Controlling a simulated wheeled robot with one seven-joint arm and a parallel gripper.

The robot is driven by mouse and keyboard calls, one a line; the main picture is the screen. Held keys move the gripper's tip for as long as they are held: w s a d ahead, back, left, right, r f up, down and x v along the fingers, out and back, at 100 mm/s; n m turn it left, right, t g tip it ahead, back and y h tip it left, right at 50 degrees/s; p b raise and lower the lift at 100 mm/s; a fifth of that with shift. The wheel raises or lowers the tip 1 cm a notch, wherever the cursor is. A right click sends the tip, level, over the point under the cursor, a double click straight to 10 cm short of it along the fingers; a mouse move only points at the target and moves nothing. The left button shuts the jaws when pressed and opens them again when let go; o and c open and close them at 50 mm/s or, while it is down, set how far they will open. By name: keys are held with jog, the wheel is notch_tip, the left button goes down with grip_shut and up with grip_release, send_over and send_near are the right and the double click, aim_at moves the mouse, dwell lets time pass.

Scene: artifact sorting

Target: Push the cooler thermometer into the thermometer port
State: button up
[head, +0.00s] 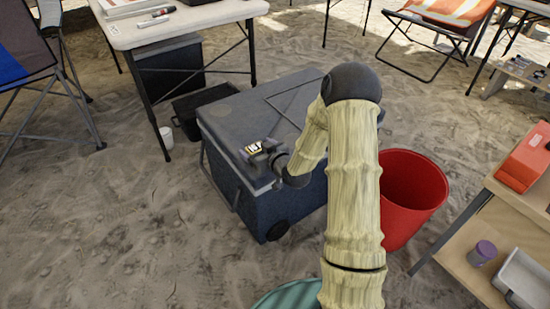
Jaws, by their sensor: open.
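The blue-grey cooler (232,122) stands on the sand in the middle of the head view, with its lid down. My gripper (254,153) is open at the lid's near left part, close to the front edge. A small pale and yellowish piece shows at the fingers; I cannot tell whether it is the thermometer or part of my gripper. The thermometer port cannot be made out. My arm hides the cooler's right part.
A red bucket (412,190) stands right of the cooler, close to my arm. A white cup (166,138) is on the sand. A wooden shelf (472,262) is at right.

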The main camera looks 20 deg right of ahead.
jog(key=p+v, duration=0.8)
jog(key=v, duration=0.8)
jog(key=shift+s+p, duration=0.15)
jog(key=shift+p, duration=0.25)
jog(key=shift+r, duration=0.1)
jog(key=s+a+r+m+g+h+p, duration=0.1)
jog(key=s+a+r+m+g+h, duration=0.15)
jog(key=s+r+g, duration=0.45)
jog(key=s+a+r+m+g+h+p, duration=0.1)
jog(key=s+a+r+g+h+p, duration=0.2)
jog(key=s+r, duration=0.45)
notch_tip(320, 180, up, 37)
jog(key=g+p, duration=0.1)
jog(key=p, duration=3.4)
jog(key=shift+w+d+r+y+p, duration=0.2)
jog(key=shift+w+r+y+p, duration=0.1)
jog(key=shift+w+y, duration=0.15)
